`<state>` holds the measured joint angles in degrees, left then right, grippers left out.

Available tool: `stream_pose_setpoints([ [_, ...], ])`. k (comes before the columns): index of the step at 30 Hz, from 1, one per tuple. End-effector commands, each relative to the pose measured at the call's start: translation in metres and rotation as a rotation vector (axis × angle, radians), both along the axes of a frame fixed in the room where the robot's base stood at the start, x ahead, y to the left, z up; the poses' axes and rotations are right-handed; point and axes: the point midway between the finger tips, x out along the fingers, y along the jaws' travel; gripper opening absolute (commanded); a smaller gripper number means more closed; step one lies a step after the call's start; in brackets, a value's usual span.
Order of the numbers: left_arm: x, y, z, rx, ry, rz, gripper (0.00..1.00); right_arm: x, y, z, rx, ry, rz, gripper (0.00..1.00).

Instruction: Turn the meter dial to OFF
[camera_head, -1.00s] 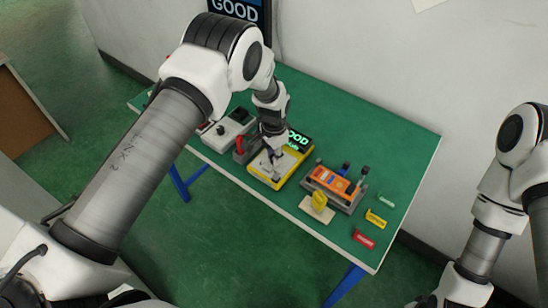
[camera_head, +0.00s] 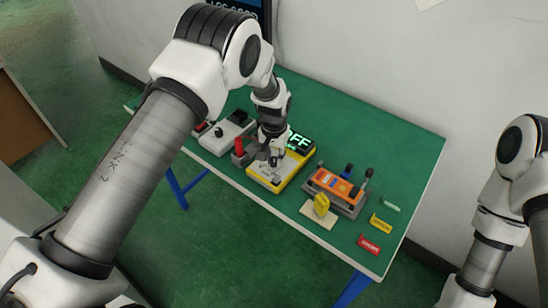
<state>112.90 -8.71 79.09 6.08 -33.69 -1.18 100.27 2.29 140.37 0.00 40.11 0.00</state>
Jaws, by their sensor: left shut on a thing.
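The yellow meter (camera_head: 290,172) sits on the green table, with a pale face and a black display (camera_head: 300,142) at its back. The display glows green and its visible letters read "FF"; my gripper and wrist cover its left part. My left gripper (camera_head: 275,160) reaches down onto the meter's face and is shut on the dial, which is mostly hidden by the fingers. My right arm shows at the right edge, but its gripper is out of view.
Left of the meter are a red-handled fixture (camera_head: 239,149) and a grey box (camera_head: 222,138) with a black knob. Right of it are an orange lever fixture (camera_head: 335,188), a yellow block on a pale plate (camera_head: 318,215) and small coloured tags (camera_head: 370,245). The back right tabletop is clear.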

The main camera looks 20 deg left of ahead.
Motion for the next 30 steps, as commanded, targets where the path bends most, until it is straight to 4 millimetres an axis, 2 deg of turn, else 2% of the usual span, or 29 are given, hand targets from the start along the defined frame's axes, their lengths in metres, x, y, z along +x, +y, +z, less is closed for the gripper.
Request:
stream_pose_setpoints([
  [9,-0.001,0.000,-0.001,0.000,0.002,0.003,0.00,0.000,0.000,0.000,0.000,0.000,0.000,0.47],
  [10,-0.001,0.000,-0.001,-0.001,0.002,0.003,0.32,0.000,0.000,0.000,0.000,0.000,0.000,0.47],
  [12,-0.001,0.000,-0.001,0.000,0.002,0.003,0.50,0.000,0.000,0.000,0.000,0.000,0.000,0.47],
  [20,0.000,0.000,0.000,0.000,0.001,0.001,0.50,0.000,0.000,0.000,0.000,0.000,0.000,0.47],
  [23,0.000,0.000,0.006,0.000,-0.001,0.001,0.50,0.000,0.000,0.000,0.000,0.000,0.000,0.47],
  [26,0.001,0.000,0.022,0.000,-0.003,0.001,0.50,0.000,0.000,0.000,0.000,0.000,0.000,0.47],
  [30,0.001,0.000,0.057,0.001,-0.004,0.000,0.50,0.000,0.000,0.000,0.000,0.000,0.000,0.47],
])
